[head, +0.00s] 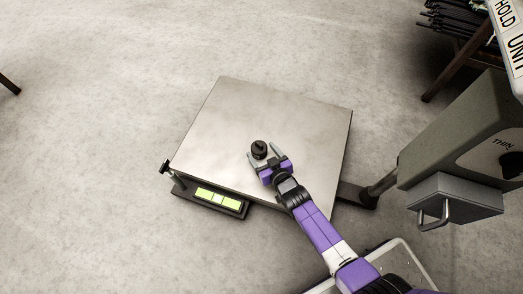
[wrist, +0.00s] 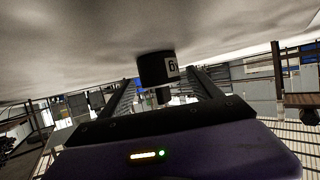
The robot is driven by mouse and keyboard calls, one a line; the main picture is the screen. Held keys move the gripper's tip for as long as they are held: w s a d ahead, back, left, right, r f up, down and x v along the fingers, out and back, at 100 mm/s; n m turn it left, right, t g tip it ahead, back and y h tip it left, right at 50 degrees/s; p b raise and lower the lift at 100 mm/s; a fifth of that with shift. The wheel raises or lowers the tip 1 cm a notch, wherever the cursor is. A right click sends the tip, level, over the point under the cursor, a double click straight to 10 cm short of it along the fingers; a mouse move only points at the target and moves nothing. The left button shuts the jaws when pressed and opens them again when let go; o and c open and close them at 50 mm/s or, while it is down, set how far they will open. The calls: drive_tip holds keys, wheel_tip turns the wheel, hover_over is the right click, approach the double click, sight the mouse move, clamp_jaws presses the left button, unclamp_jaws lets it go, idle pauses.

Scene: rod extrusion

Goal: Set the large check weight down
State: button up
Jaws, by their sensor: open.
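The large check weight (head: 259,149) is a black cylinder with a knob on top, standing upright on the metal plate of the platform scale (head: 265,105). My gripper (head: 264,154) is open, low over the plate, with one grey finger on each side of the weight. In the wrist view, which looks upside down, the weight (wrist: 155,67) touches the plate (wrist: 70,60) and shows part of a white label. It lies between the spread fingers (wrist: 158,88), with gaps visible on both sides.
The scale's lit yellow-green display (head: 218,198) is at its front left edge. A grey-green machine (head: 465,135) with a handled box (head: 455,203) stands at the right. Most of the plate is bare, and the floor to the left is open.

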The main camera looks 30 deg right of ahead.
drive_tip(key=p+v, duration=0.2)
drive_tip(key=v, duration=0.3)
drive_tip(key=p+v, duration=0.3)
drive_tip(key=v, duration=0.1)
drive_tip(key=shift+s+r, duration=0.3)
drive_tip(key=shift+r, duration=0.05)
drive_tip(key=shift+v, duration=0.85)
drive_tip(key=w+r+v, duration=0.1)
drive_tip(key=r+v, duration=0.1)
drive_tip(key=v, duration=0.8)
drive_tip(key=w+r+v, duration=0.1)
drive_tip(key=r+v, duration=0.1)
drive_tip(key=v, duration=0.7)
drive_tip(key=s+r, duration=0.5)
drive_tip(key=r, duration=0.6)
drive_tip(key=s+r+t, duration=0.1)
drive_tip(key=s+r, duration=0.4)
drive_tip(key=r, duration=0.7)
